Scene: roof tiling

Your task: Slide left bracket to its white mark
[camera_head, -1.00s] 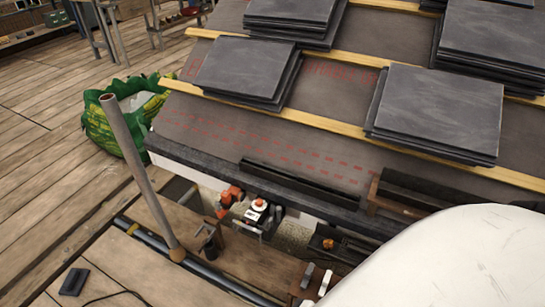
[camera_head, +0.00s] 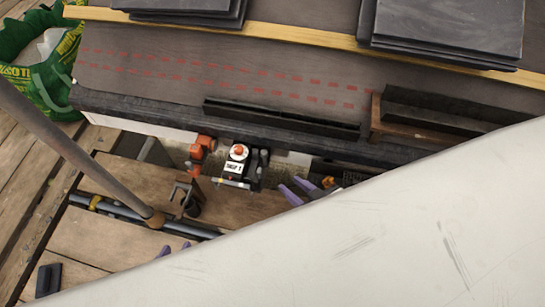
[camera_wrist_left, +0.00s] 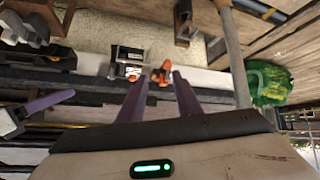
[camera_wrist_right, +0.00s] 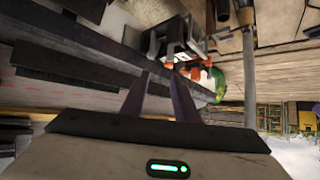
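A dark forked bracket (camera_head: 186,198) stands on the wooden planks below the eave, left of the orange-capped device; I cannot tell for certain that it is the left bracket. A similar bracket shows at the top of the left wrist view (camera_wrist_left: 183,22). I cannot make out a white mark. The purple fingertips of my left gripper (camera_head: 173,249) peek over the pale panel; the left wrist view shows them apart and empty. My right gripper (camera_head: 297,191) is by the eave, right of the device; its fingers are apart and empty in the right wrist view (camera_wrist_right: 158,80).
An orange clamp-like part (camera_head: 200,150) and an orange-capped device with a white label (camera_head: 238,160) sit at the eave. A grey pole (camera_head: 80,155) slants at left near a green bag (camera_head: 65,65). Slate stacks (camera_head: 445,30) lie on the roof. A pale panel hides the lower right.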

